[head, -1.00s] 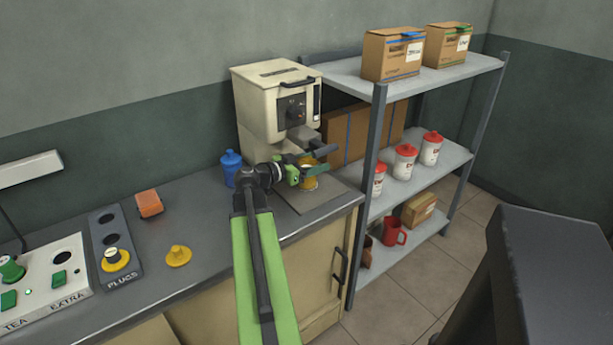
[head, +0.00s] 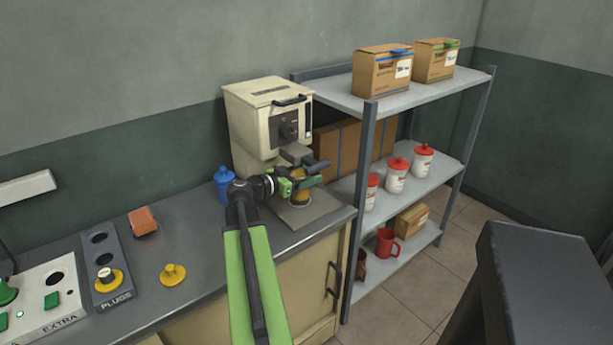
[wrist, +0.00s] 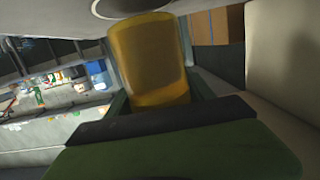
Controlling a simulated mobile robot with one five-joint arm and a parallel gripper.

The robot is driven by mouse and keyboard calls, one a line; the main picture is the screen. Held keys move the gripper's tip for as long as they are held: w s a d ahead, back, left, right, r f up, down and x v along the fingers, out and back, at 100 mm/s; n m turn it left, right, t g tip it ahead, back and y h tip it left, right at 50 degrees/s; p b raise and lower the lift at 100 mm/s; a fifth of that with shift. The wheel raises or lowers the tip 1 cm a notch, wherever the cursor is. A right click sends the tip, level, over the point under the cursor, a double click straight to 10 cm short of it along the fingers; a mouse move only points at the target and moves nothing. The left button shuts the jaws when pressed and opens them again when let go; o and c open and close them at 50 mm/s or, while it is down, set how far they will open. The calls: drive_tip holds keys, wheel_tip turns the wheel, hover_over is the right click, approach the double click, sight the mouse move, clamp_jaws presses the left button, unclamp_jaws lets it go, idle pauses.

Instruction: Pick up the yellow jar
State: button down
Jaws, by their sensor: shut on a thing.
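The yellow jar (head: 299,198) is under the spout of the cream press (head: 268,122), above a flat mat on the counter. Much of it is hidden behind my gripper in the head view. My gripper (head: 312,178) reaches in from the left and is shut on the jar. In the wrist view the see-through yellow jar (wrist: 152,60) sits between the fingers, with the round underside of the press close by its end. I cannot tell whether the jar's base touches the mat.
A blue bottle (head: 224,184) stands left of the press. An orange sponge (head: 143,221) and a yellow plug (head: 173,274) lie on the counter. A metal shelf (head: 420,86) with boxes, white jars and a red mug (head: 387,242) stands close on the right.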

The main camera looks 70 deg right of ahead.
wheel_tip(320, 180, up, 2)
drive_tip(key=shift+r+p, duration=0.1)
drive_tip(key=shift+p, duration=0.55)
drive_tip(key=f+v, duration=0.2)
drive_tip(key=v, duration=1.5)
drive_tip(key=shift+w+a+f, duration=0.35)
drive_tip(key=shift+a+f, duration=0.15)
